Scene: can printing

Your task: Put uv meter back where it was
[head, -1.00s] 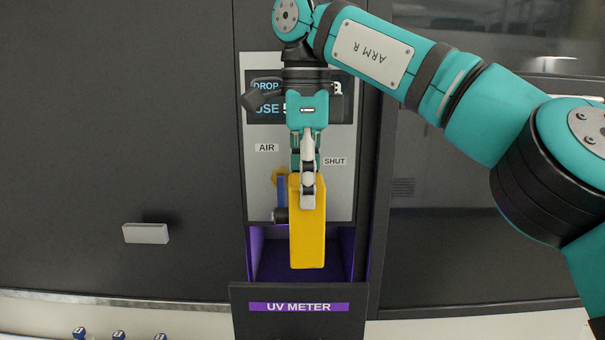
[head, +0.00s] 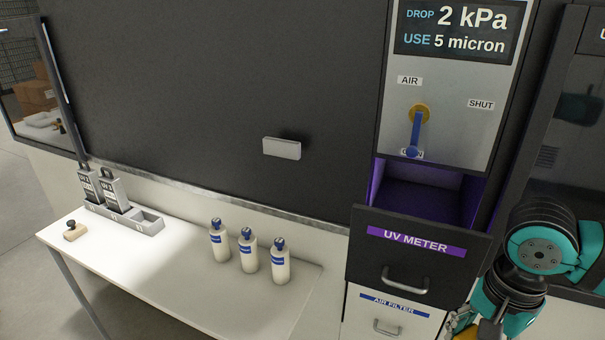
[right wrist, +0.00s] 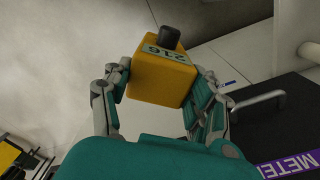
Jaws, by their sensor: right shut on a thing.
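The yellow UV meter (right wrist: 160,82) is in my right gripper (right wrist: 160,76). In the right wrist view its fingers close on both sides of the meter, and a black knob and "216" show on it. In the head view only a yellow bit of the meter (head: 490,329) shows beside the right gripper (head: 468,323), at the bottom edge. The UV METER drawer (head: 415,258) stands pulled out, left of my right gripper. The visible part of its purple inside (head: 420,198) is empty. My left gripper is not in view.
An AIR FILTER drawer (head: 385,313) lies below. A blue valve handle (head: 415,132) points down above the open drawer. Several white bottles (head: 249,254), a grey rack (head: 146,222) and a stamp-like block (head: 75,231) stand on the white table (head: 180,275).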

